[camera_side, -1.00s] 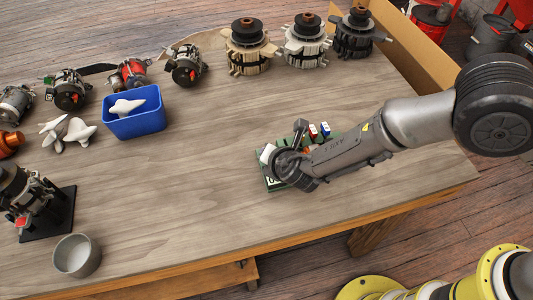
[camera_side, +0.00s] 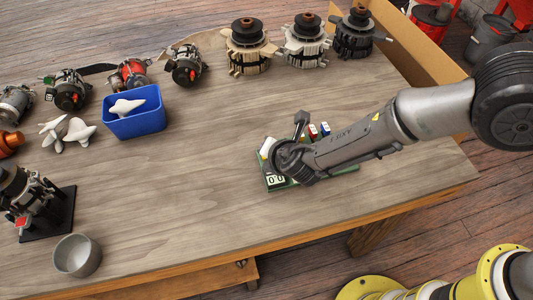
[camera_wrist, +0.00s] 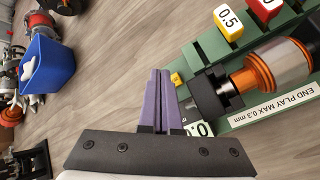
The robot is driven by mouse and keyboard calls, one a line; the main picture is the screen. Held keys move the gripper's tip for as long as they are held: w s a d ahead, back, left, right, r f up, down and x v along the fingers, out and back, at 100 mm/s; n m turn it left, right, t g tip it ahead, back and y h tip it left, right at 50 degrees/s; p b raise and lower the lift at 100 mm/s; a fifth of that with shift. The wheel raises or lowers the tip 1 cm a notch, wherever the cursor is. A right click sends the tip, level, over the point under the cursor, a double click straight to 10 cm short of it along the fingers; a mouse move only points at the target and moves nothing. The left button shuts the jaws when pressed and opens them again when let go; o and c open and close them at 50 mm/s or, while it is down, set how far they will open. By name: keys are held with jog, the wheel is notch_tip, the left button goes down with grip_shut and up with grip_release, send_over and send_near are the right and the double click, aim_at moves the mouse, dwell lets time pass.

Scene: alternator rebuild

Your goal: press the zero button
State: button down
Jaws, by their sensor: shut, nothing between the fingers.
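A display (camera_wrist: 199,129) showing a 0 is partly hidden by my gripper; in the side view the display (camera_side: 276,180) reads 0.0. My gripper (camera_wrist: 160,72) has purple fingers, shut and empty, with tips just left of the button. I cannot tell whether they touch it. In the side view my wrist hides the fingers and button.
A yellow 0.5 block (camera_wrist: 228,22) and a red block (camera_wrist: 264,9) stand on the fixture. A blue bin (camera_side: 134,115), a grey bowl (camera_side: 77,256) and several alternators are on the table's left and back. The table's middle is clear.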

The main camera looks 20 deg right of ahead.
jog(key=shift+r, duration=2.25)
